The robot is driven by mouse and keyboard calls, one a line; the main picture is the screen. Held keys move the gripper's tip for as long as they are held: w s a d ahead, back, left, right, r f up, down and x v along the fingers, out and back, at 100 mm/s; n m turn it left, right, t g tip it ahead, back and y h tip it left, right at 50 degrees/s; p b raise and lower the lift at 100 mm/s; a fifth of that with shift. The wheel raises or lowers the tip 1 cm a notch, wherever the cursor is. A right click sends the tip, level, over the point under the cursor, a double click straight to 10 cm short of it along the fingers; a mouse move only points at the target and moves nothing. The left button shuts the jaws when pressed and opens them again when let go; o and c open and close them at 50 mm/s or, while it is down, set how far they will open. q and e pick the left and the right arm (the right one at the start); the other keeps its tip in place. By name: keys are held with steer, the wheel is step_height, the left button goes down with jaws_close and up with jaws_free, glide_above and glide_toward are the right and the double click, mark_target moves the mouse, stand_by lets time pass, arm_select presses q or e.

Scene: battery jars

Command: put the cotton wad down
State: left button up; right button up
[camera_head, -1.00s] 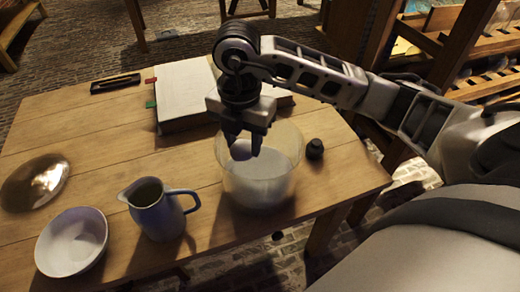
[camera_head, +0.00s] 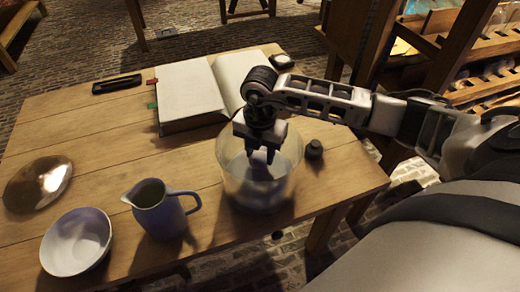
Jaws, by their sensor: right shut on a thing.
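My right gripper (camera_head: 261,158) points down at the mouth of a clear glass jar (camera_head: 240,196); its fingertips overlap the jar's opening. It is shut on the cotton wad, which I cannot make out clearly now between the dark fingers. The jar stands near the table's front right edge, with pale, hazy contents or walls. My left gripper is not in view.
A blue pitcher (camera_head: 156,212) and a white bowl (camera_head: 75,243) stand left of the jar. A metal lid (camera_head: 40,184) lies at far left. An open book (camera_head: 188,92) is behind. A small black stopper (camera_head: 314,149) sits right of the jar. Bare wooden table (camera_head: 95,150) lies between.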

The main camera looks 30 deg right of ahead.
mark_target(260, 155)
steer(key=shift+f, duration=0.2)
steer(key=o, duration=0.9)
steer(key=shift+r, duration=0.1)
steer(key=shift+r, duration=0.25)
step_height(260, 155, up, 12)
steer(key=shift+f+b, duration=0.1)
steer(key=shift+b, duration=0.5)
